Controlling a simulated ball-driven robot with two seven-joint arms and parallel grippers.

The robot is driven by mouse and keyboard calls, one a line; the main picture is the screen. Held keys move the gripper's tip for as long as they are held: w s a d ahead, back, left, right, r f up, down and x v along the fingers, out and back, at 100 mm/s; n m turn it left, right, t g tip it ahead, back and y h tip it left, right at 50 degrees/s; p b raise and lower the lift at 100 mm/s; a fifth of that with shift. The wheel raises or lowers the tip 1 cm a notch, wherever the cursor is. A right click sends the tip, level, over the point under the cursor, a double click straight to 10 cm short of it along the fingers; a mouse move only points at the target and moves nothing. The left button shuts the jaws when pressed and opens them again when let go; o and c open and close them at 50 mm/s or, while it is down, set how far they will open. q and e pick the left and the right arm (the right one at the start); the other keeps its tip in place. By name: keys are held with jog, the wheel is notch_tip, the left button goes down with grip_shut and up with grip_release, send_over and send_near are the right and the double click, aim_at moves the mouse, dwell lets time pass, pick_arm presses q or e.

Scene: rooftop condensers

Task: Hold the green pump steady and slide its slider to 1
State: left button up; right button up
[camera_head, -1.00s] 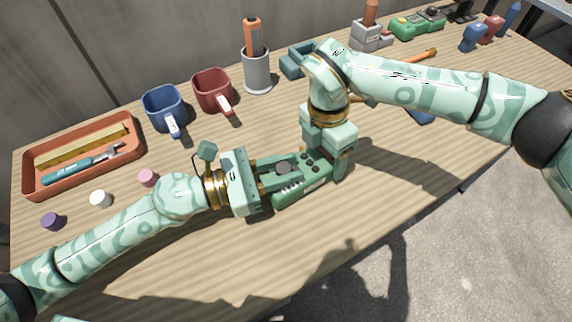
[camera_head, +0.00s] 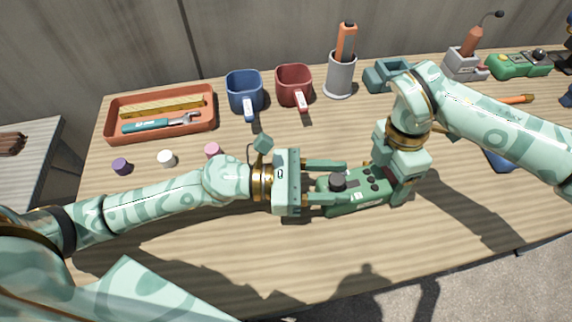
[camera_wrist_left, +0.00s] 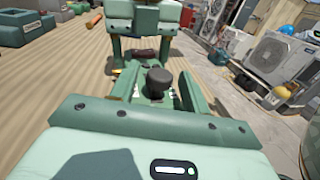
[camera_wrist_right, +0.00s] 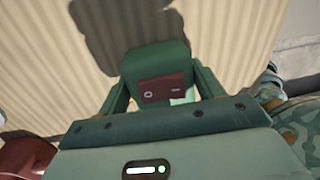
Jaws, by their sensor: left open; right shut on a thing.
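The green pump (camera_head: 350,202) lies on the wooden table between my grippers, with a round black knob and small dark buttons on top. My left gripper (camera_head: 340,182) is open at its left end, its fingers on either side of that end. In the left wrist view the black knob (camera_wrist_left: 158,83) stands between the parted fingers. My right gripper (camera_head: 392,188) is shut on the pump's right end from above. In the right wrist view the pump's dark red panel (camera_wrist_right: 162,89) shows between the fingers. I cannot read any slider marks.
A blue mug (camera_head: 244,90), a red mug (camera_head: 293,84) and a grey cup (camera_head: 340,76) stand behind. An orange tray (camera_head: 112,125) with tools is at the back left. Small purple, white and pink pieces lie near my left arm. The front table is clear.

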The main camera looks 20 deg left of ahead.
pick_arm(q)
jog(key=v, duration=1.1)
jog(key=shift+s+a, duration=0.1)
jog(key=shift+a, duration=0.1)
pick_arm(e)
jog(key=shift+d+f, duration=0.1)
jog(key=o, duration=1.7)
jog(key=shift+w+a+r+p, duration=0.15)
jog(key=shift+r+p, duration=0.75)
jog(key=shift+r, duration=0.65)
jog(key=shift+w+a+r+p, duration=0.15)
jog(key=shift+r+p, duration=0.75)
jog(key=shift+r, duration=0.65)
jog(key=shift+w+a+r+p, duration=0.15)
jog(key=shift+r+p, duration=0.75)
jog(key=shift+r, duration=0.65)
pick_arm(q)
notch_tip(320, 180, up, 7)
jog(key=shift+s+m, duration=0.25)
jog(key=shift+m, duration=0.05)
